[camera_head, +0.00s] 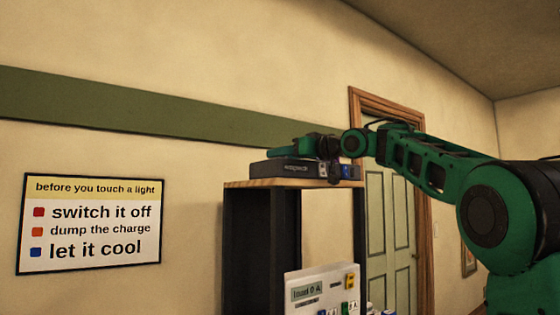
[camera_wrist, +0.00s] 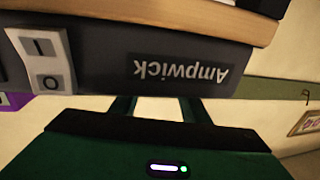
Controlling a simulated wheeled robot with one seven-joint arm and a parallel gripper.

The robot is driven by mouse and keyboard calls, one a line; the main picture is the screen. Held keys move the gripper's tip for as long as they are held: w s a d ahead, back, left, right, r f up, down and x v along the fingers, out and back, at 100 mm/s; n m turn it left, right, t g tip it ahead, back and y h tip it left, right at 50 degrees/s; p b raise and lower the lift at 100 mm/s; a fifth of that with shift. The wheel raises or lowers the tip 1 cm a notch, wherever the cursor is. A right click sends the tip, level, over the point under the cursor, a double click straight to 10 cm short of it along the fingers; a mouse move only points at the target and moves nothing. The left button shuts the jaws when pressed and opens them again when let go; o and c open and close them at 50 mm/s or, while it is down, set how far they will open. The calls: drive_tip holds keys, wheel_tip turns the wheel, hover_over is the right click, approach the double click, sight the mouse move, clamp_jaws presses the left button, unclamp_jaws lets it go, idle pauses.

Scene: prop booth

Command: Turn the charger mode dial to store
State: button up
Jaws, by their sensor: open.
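A dark grey box marked Ampwick (camera_head: 290,168) lies on top of a wooden-topped shelf unit. In the wrist view the same box (camera_wrist: 110,65) appears upside down, with a white I/O rocker switch (camera_wrist: 42,60) on its face. I cannot make out a mode dial or the word store in either view. My gripper (camera_wrist: 158,104) is open, with its two dark fingers apart and nothing seen between them. Their far ends meet the box's edge in the picture; whether they touch it I cannot tell. In the head view my green hand is just above the box; its fingertips are unclear.
The shelf unit (camera_head: 262,184) has dark uprights. A purple piece (camera_wrist: 14,101) shows beside the switch. A wall sign (camera_head: 90,224) hangs left; a door (camera_head: 391,240) is behind.

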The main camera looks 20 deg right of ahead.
drive_tip(key=shift+w, duration=0.1)
clamp_jaws()
drive_tip(key=c, duration=1.1)
unclamp_jaws()
drive_tip(key=shift+o, duration=0.2)
drive_tip(key=shift+a+m+h, duration=0.1)
drive_tip(key=shift+m+h, duration=0.2)
drive_tip(key=shift+h, duration=0.2)
drive_tip(key=shift+m+t+h, duration=0.5)
drive_tip(key=shift+h, duration=0.2)
drive_tip(key=m+h, duration=0.2)
drive_tip(key=h, duration=0.2)
drive_tip(key=m+t+h, duration=0.1)
drive_tip(key=m+h, duration=0.2)
drive_tip(key=h, duration=0.1)
drive_tip(key=shift+a+f+m+h, duration=0.1)
drive_tip(key=shift+a+m+h, duration=0.1)
drive_tip(key=shift+m+h, duration=0.1)
drive_tip(key=shift+m+g+h, duration=0.7)
drive_tip(key=shift+m+h, duration=1)
drive_tip(key=shift+h, duration=0.9)
drive_tip(key=shift+d+m+h, duration=0.1)
drive_tip(key=shift+m+h, duration=0.2)
drive_tip(key=shift+h, duration=0.1)
drive_tip(key=shift+d+r+m+g+h, duration=0.1)
drive_tip(key=shift+r+m+g+h, duration=0.1)
drive_tip(key=shift+m+g+h, duration=0.25)
